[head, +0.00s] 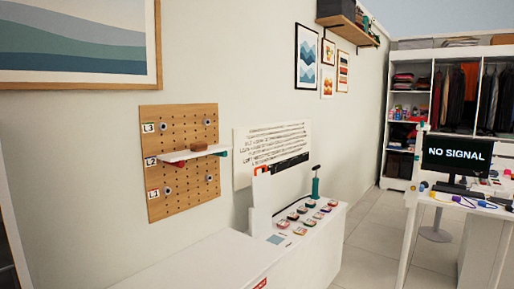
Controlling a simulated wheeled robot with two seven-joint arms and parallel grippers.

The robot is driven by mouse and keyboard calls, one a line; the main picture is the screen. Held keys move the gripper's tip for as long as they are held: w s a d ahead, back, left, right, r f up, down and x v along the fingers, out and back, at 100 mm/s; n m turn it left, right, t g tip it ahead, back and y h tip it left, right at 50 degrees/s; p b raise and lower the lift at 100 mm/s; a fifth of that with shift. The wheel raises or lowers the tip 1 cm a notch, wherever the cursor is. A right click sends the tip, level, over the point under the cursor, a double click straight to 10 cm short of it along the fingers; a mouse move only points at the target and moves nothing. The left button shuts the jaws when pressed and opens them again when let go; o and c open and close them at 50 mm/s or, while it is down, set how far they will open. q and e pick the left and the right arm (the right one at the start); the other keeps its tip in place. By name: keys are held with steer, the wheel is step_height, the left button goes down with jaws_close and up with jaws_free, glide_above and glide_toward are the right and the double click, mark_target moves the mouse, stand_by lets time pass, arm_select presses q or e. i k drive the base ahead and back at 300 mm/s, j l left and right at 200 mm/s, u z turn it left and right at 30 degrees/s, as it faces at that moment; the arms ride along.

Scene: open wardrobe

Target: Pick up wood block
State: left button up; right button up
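A small brown block (198,147), which looks like the wood block, lies on a white shelf (178,156) that sticks out from a wooden pegboard (165,180) on the wall. The pegboard has rows of holes, grey knobs and labels L3, L2 and L1. The shelf sits at about the L2 level, with a teal piece at its right end. Neither of my grippers shows in the head view.
A long white counter (185,268) runs below the pegboard. Several small coloured items and a green pump-like object (315,184) stand on its far part. A desk with a monitor (455,156) stands at the right, before an open wardrobe (425,90). Tiled floor between is clear.

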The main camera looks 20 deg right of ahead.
mark_target(197, 147)
steer(key=z, duration=0.2)
steer(key=u, duration=0.75)
steer(key=i+l+u, duration=0.1)
steer(key=l+u, duration=0.2)
steer(key=u, duration=0.15)
steer(key=i+l+u, duration=0.1)
steer(key=l+u, duration=0.6)
steer(key=u, duration=0.2)
steer(key=l+u, duration=0.45)
steer(key=j, duration=0.1)
